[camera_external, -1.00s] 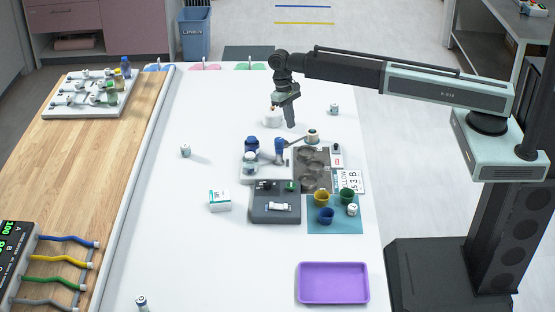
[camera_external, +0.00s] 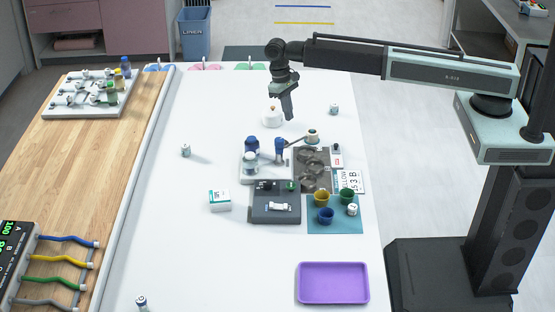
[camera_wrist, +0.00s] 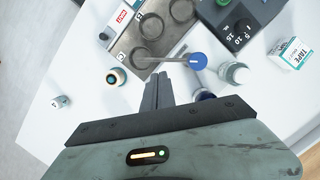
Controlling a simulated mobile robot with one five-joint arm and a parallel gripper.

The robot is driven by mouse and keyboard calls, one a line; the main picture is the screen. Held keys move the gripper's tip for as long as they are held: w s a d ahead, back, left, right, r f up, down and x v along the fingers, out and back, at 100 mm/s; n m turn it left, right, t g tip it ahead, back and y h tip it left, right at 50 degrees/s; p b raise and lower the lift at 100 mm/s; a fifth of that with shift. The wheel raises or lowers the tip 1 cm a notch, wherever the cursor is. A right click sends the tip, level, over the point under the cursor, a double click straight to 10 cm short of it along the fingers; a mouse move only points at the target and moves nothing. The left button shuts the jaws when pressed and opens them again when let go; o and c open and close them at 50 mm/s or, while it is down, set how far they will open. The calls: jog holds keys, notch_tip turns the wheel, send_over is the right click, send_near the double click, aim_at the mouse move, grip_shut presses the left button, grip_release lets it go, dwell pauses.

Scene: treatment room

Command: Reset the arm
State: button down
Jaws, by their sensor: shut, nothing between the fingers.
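My gripper (camera_external: 288,108) hangs from my outstretched arm above the far half of the white table (camera_external: 215,120), fingers pointing down. It is shut and empty. In the external view it is just right of a small white round pot (camera_external: 271,117). In the wrist view the closed fingers (camera_wrist: 158,90) point toward a grey tray with round wells (camera_wrist: 153,22). My gripper appears apart from all of these.
A dark grey block (camera_external: 275,207), small cups on a teal mat (camera_external: 318,229), a white-and-green box (camera_external: 220,200) and a purple tray (camera_external: 333,284) lie toward the front. Small vials (camera_external: 185,151) stand apart. The table's left part is mostly clear.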

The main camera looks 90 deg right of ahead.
jog(key=s+a+f+n+t+b, duration=0.1)
jog(key=s+a+f+n, duration=0.1)
jog(key=s+a, duration=0.4)
jog(key=s+a+f+n+t+h+b, duration=0.1)
jog(key=s+a+n, duration=0.4)
jog(key=s, duration=0.6)
jog(key=shift+s+a+f+b, duration=0.25)
jog(key=shift+a+f+b, duration=0.15)
jog(key=shift+f, duration=0.2)
dwell(1.1)
